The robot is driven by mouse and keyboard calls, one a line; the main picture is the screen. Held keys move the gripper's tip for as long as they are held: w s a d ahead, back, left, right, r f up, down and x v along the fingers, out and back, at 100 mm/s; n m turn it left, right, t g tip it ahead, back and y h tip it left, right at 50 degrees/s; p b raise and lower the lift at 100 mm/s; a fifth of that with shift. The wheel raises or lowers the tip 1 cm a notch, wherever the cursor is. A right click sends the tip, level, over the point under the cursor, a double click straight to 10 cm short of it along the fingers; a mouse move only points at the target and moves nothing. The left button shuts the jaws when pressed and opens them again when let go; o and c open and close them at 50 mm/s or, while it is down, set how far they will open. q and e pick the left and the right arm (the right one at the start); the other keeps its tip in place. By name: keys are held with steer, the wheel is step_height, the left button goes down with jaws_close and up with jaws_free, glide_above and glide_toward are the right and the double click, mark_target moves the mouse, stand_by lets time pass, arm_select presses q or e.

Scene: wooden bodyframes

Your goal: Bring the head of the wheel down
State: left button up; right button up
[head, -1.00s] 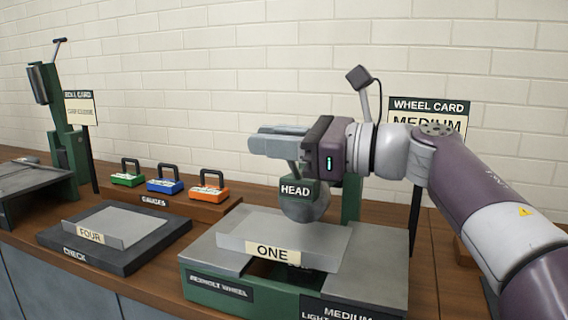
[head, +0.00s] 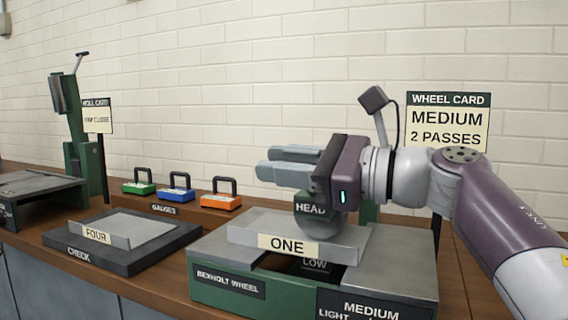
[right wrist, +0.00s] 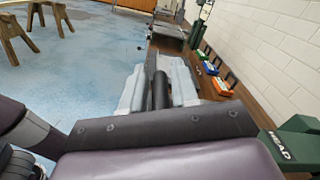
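The green wheel machine, marked BEXNOLT WHEEL (head: 229,281), stands on the bench with the grey panel marked ONE (head: 345,250) on top. Its green HEAD block (head: 311,209) and the round grey wheel (head: 318,230) are low over the panel; I cannot tell whether the wheel touches it. My right gripper (head: 272,163) is just above the head, pointing left. In the right wrist view its fingers close around a dark bar (right wrist: 160,92), which looks like the head's handle. The HEAD label also shows there (right wrist: 280,146). My left gripper is not in view.
The wheel card (head: 447,119) reads MEDIUM, 2 PASSES. A plate marked MEDIUM, LIGHT (head: 372,307) is on the machine's front. To the left are the FOUR panel (head: 138,226) on the CHECK block (head: 80,250), several coloured gauges (head: 176,190) and another green machine (head: 78,130).

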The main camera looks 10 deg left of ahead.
steer(key=shift+o, duration=1)
steer(key=shift+a+f, duration=0.15)
steer(key=shift+f, duration=0.75)
steer(key=shift+w, duration=0.1)
steer(key=shift+d+r, duration=0.1)
steer(key=shift+d, duration=0.5)
steer(key=p+v, duration=0.1)
steer(key=v, duration=1)
steer(key=shift+s+d+r, duration=0.25)
steer(key=shift+d+r, duration=0.1)
